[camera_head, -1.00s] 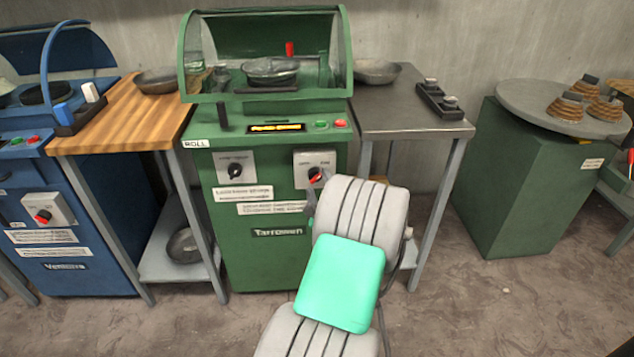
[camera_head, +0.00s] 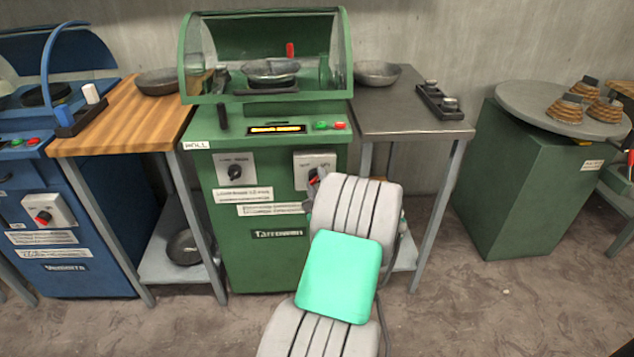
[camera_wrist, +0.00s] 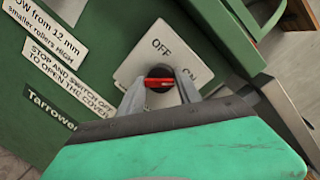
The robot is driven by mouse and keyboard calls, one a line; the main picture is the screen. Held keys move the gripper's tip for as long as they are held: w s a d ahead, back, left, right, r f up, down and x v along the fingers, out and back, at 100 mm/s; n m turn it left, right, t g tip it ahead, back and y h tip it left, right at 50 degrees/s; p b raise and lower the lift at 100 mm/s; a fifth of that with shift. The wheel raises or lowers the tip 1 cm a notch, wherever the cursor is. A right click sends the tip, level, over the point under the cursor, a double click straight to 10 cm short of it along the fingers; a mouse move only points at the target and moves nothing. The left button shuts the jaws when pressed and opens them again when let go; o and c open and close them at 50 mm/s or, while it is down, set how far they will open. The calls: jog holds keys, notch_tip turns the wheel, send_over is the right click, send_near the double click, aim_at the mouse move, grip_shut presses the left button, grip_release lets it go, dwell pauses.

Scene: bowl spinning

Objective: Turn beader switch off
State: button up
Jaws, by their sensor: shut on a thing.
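The green machine (camera_head: 270,262) has a light switch plate (camera_head: 327,160) at the right of its front. Its rotary knob (camera_head: 313,179) is partly hidden behind my arm. In the wrist view the plate (camera_wrist: 140,62) reads OFF and ON, and the dark knob with a red bar (camera_wrist: 160,83) sits below these words. The red bar lies nearly level in that picture; I cannot tell which mark it points to. My gripper (camera_wrist: 158,92) is shut on the knob, one finger on each side. It also shows in the head view (camera_head: 311,192).
A second knob (camera_head: 235,172) is on the green machine's left plate. Green and red buttons (camera_head: 330,125) sit above. A wooden bench (camera_head: 130,125) stands left, a grey metal table (camera_head: 400,115) right. A blue machine (camera_head: 85,225) is at far left.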

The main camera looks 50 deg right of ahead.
jog(key=shift+r, duration=0.1)
grip_shut()
jog(key=shift+n, duration=0.4)
jog(key=n, duration=0.2)
jog(key=shift+r+n+g, duration=0.15)
jog(key=shift+n+g, duration=0.15)
jog(key=shift+n, duration=0.1)
jog(key=n, duration=0.5)
jog(key=shift+w+g+b, duration=0.1)
jog(key=shift+g+b, duration=0.2)
jog(key=shift+g, duration=0.1)
jog(key=n+b, duration=0.1)
jog(key=n, duration=0.3)
jog(key=shift+n+g+b, duration=0.3)
jog(key=shift+n+b, duration=0.1)
jog(key=shift+w+a+n+g+h+b, duration=0.1)
jog(key=shift+n+g+h+b, duration=0.45)
jog(key=shift+n, duration=0.95)
